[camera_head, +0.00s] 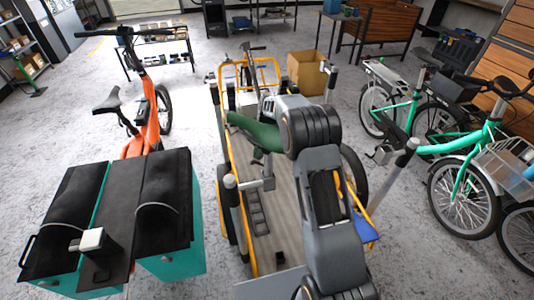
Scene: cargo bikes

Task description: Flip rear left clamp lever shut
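A cargo bike with a yellow frame and a long flat bed (285,212) stands in the middle of the head view, with upright posts around it. The near left post (231,183) has a pale round cap. A grey clamp piece (257,186) sticks out from it to the right over the bed, with a short upright part at its end. I cannot tell for sure whether its lever is up or shut. My gripper cannot be made out behind the arm.
An orange bike (143,130) with teal, black-lidded boxes (165,190) stands at the left. Green bikes (465,150) stand at the right. A cardboard box (306,71) is behind. Bare floor lies between the bikes.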

